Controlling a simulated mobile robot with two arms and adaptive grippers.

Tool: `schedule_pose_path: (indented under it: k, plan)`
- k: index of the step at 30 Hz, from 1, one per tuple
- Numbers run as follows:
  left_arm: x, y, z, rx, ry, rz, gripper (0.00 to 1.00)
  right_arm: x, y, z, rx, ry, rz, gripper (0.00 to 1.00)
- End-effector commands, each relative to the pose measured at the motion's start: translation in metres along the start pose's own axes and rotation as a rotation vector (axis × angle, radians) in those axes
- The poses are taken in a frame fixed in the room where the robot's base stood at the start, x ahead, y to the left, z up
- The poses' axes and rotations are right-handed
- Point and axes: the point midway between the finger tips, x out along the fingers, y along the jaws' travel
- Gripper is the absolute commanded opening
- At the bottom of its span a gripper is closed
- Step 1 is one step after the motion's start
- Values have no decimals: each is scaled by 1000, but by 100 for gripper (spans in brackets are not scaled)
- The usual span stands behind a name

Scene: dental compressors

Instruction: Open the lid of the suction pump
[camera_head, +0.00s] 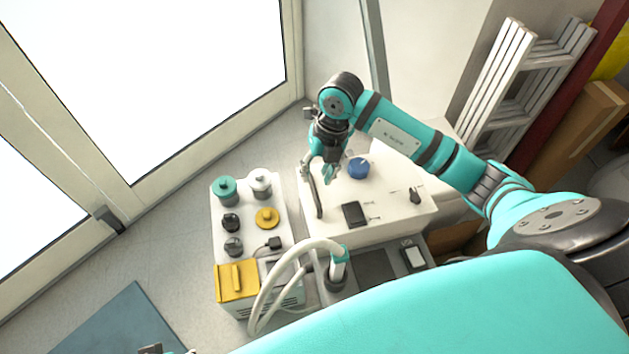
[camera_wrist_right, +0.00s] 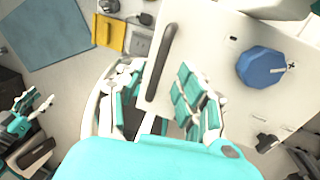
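I take the suction pump to be the white box (camera_head: 385,215) with a long black handle (camera_head: 318,198) along the left side of its flat top. The top lies flat, with no gap visible. A blue knob (camera_head: 358,169) sits on it. My right gripper (camera_head: 317,176) is above the far end of the handle. In the right wrist view its fingers (camera_wrist_right: 160,100) are spread and empty, with the black handle (camera_wrist_right: 162,62) ahead between them; I see no contact. My left gripper (camera_wrist_right: 30,108) shows small at the left of the wrist view, fingers seemingly apart, away from the box.
Left of the box stands a white unit (camera_head: 249,220) with several coloured caps and a yellow block (camera_head: 237,281). A pale hose (camera_head: 272,292) arches in front. A ladder (camera_head: 520,90) leans at the right. Grey floor (camera_head: 160,245) is free at the left.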

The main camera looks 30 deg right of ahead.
Motion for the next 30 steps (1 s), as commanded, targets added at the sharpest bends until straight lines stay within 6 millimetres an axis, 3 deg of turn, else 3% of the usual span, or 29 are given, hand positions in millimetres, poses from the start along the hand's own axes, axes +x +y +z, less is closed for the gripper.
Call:
schedule_pose_path:
  k: [6, 17, 25, 30]
  plan:
    - [-18, -1, -2, -1, 9, -2, 57, 26, 0, 0, 1, 0, 1, 36]
    - [-22, -1, -3, -2, 10, -2, 57, 31, 0, 0, 0, -1, 0, 36]
    - [-22, -1, -3, -2, 10, -2, 57, 31, 0, 0, 0, -1, 0, 2]
    - [-22, -1, -3, -2, 10, -2, 57, 30, 0, 0, 0, 0, 0, 0]
